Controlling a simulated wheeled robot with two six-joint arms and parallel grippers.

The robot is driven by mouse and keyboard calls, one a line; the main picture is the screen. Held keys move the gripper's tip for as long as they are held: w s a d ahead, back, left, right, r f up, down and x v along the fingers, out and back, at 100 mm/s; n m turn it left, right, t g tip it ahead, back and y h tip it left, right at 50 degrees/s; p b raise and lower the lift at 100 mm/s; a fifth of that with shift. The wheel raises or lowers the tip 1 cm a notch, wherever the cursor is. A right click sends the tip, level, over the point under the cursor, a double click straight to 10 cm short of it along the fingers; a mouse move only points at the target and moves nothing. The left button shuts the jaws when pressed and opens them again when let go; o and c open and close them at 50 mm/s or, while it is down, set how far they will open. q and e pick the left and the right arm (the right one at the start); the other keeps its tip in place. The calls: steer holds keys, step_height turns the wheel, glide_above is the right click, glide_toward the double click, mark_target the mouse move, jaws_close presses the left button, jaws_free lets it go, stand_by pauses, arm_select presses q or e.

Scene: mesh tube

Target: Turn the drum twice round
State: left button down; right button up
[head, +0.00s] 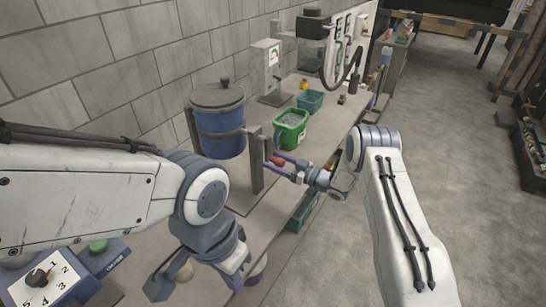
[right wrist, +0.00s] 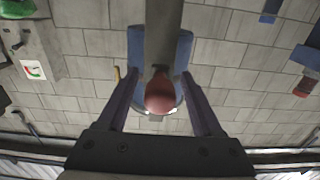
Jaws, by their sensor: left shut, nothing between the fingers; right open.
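The drum (head: 219,130) is a blue cylinder with a grey lid, held between two grey posts against the wall side of the bench. A red-brown knob (head: 277,160) sticks out at the near post, and it also shows in the right wrist view (right wrist: 160,94). My right gripper (head: 272,158) is open, with its fingers on either side of the knob; in the right wrist view (right wrist: 159,100) gaps show between knob and fingers. My left gripper (head: 236,276) is shut and empty, low over the near bench, apart from the drum; its fingertips are hard to make out.
A green bin (head: 290,128) with grey contents and a teal bin (head: 310,101) stand beyond the drum. A dial box (head: 45,278) is at the lower left. Open floor lies to the right.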

steer(key=shift+w+a, duration=0.35)
steer(key=shift+a, duration=0.15)
jaws_close()
stand_by(1.2)
